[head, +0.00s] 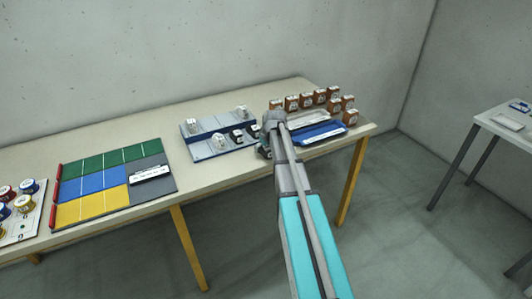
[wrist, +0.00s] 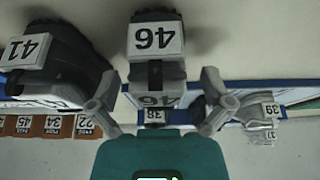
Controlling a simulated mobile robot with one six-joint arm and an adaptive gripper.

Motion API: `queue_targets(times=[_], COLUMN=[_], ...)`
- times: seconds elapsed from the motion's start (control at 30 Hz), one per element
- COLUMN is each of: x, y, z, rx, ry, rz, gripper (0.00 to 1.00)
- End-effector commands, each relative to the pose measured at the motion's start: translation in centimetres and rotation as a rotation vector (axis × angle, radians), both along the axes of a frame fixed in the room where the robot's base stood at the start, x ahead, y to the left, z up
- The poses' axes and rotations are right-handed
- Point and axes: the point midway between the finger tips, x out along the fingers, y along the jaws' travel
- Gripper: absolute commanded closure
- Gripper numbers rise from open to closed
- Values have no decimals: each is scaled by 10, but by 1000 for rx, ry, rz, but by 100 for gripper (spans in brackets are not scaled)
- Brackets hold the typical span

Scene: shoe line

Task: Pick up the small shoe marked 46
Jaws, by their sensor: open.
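The small shoe marked 46 (wrist: 155,70) is grey and dark, with one white 46 label on top and another lower down. It stands upside down in the wrist view, straight ahead of my gripper (wrist: 159,82). My gripper is open, with one finger on each side of the shoe's lower part in the picture; I cannot tell whether they touch it. A larger black shoe marked 41 (wrist: 75,70) is close to the left finger. In the head view my gripper (head: 265,150) is at the table's front edge, and my arm hides the shoe there.
A blue and grey rack (head: 205,135) with white and black shoes stands left of my gripper. Orange boxes (head: 306,101) line the table's back right, behind a blue tray (head: 320,133). A colored mat (head: 90,190) lies further left.

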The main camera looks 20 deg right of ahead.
Motion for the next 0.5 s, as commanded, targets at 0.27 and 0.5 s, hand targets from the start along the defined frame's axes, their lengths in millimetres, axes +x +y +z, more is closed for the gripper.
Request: queue_targets(times=[0.27, 0.5], x=[0, 0], y=[0, 0], z=[0, 0], rx=[0, 0], ry=[0, 0], rz=[0, 0], gripper=[0, 0])
